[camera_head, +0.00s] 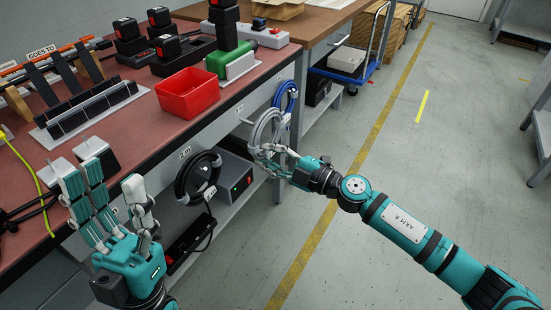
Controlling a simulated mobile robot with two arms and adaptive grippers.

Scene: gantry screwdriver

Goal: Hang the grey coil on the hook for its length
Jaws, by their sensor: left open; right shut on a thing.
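The grey coil (262,128) is in front of the bench's front edge, between the black coil (183,180) on the left and the blue coil (288,92) on the right. My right gripper (273,154) is shut on the lower part of the grey coil. A small hook (246,121) sticks out just left of the grey coil; I cannot tell whether the coil touches it. The black coil hangs below a label (185,153) reading "2 m". The label by the grey coil is too small to read. My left gripper (104,188) is open and empty over the bench's near side, fingers up.
A red bin (187,93) stands on the bench top (150,130), with battery chargers and a green case (226,60) behind it. A grey box (235,180) sits on the shelf below the coils.

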